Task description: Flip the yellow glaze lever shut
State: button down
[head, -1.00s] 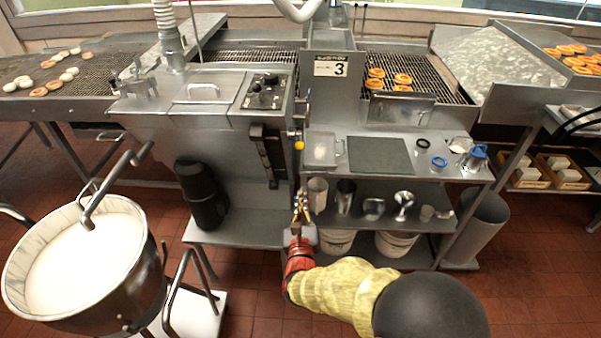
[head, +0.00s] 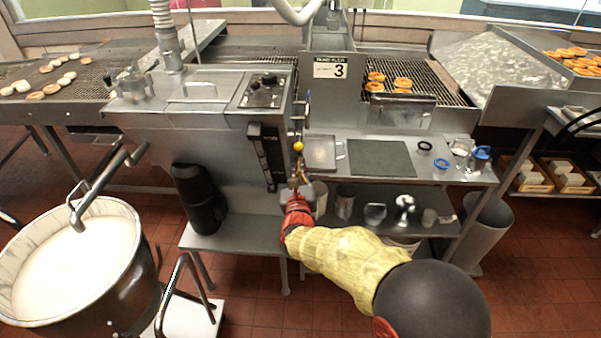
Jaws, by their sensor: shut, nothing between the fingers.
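The yellow glaze lever shows as a small yellow knob (head: 298,146) on the right side of the grey machine (head: 225,125), above the left end of the steel shelf. My gripper (head: 301,172) is just below the knob, its fingers pointing up toward it. The fingers are shut and empty. The fingertips are small here, and I cannot tell whether they touch the knob or its stem. My red wrist and yellow-sleeved arm reach up from the lower right and hide part of the lower shelf.
A steel shelf unit (head: 467,172) right of the gripper carries a tray (head: 321,152), a dark mat (head: 381,157) and a blue-handled jug (head: 477,159). Metal cups stand on its lower level. A large pot of white glaze (head: 75,262) stands at lower left. Conveyors hold doughnuts behind.

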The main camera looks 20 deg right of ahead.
jog(key=shift+r, duration=0.1)
dwell(0.3)
jog(key=shift+s+r+g+p, duration=0.15)
jog(key=shift+r+g+p, duration=0.15)
jog(key=shift+g+p, duration=0.55)
jog(key=shift+r+g+y+p, duration=0.3)
jog(key=shift+g+p, duration=0.15)
jog(key=shift+p, duration=0.5)
jog(key=shift+s+a+r+g+p, duration=0.1)
jog(key=shift+s+r+g+p, duration=0.1)
jog(key=shift+g+p, duration=0.45)
